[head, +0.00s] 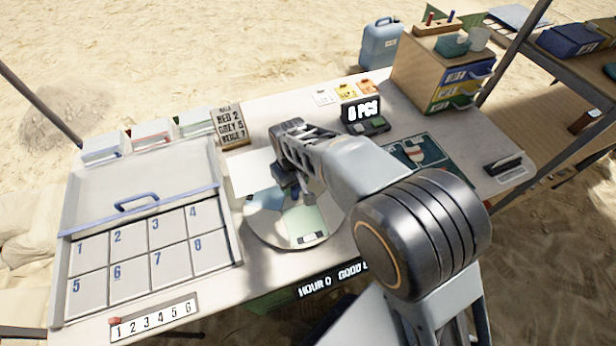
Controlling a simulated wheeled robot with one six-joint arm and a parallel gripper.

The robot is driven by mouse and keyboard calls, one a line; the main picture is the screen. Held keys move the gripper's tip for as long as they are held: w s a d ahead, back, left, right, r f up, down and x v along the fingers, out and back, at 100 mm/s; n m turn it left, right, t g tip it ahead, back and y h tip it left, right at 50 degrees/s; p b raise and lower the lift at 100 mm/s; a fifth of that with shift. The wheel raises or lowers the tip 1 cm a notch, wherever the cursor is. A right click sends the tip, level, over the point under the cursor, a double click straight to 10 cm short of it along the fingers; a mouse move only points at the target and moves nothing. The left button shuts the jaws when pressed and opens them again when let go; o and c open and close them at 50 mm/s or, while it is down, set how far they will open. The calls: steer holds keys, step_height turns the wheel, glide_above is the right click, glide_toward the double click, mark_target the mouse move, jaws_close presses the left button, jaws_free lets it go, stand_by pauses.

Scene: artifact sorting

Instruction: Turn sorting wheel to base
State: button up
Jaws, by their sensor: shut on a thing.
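The sorting wheel (270,232) is a pale round disc lying flat on the table, with coloured sectors. A light green sector (305,222) faces the front and a light blue sector (262,202) faces the left. My gripper (290,190) is over the wheel and shut on some part of it near the middle. My arm covers the right side of the wheel, and the fingertips and the part they hold are mostly hidden. A small dark-and-white piece (309,239) shows at the wheel's front edge.
Left of the wheel is a tray of numbered cells (140,262) with a blue-handled lid. A sign (229,124) and a counter reading "8 PCS" (361,111) stand behind. A drawer cabinet (440,75) is at the back right.

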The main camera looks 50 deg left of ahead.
steer(key=shift+a+r, duration=0.1)
stand_by(0.5)
steer(key=o, duration=1.3)
step_height(320, 180, up, 14)
steer(key=shift+f, duration=0.15)
